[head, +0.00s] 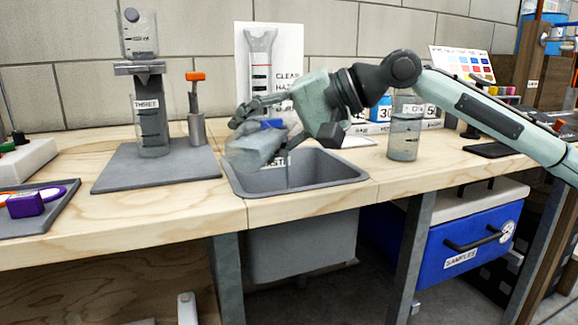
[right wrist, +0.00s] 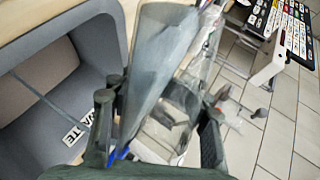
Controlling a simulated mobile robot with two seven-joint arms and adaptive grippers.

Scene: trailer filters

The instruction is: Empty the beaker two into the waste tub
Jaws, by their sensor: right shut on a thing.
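My right gripper (head: 258,112) is shut on a clear beaker (head: 252,148) and holds it strongly tilted over the grey waste tub (head: 345,172), which is set into the bench. A thin stream runs down into the tub in the head view. In the right wrist view the beaker (right wrist: 160,75) lies between the fingers with greyish liquid inside, and a stream crosses the tub (right wrist: 25,120) near its WASTE label (right wrist: 77,133). A blue patch (head: 272,124) shows at the beaker. I cannot read any number on the held beaker. My left gripper is not in view.
A labelled beaker (head: 152,130) stands under a filter stand on a grey base (head: 120,175) at the left. Another beaker (head: 404,140) stands right of the tub. A tray (head: 35,222) with a purple item lies far left. A blue cooler (head: 465,240) sits below the bench.

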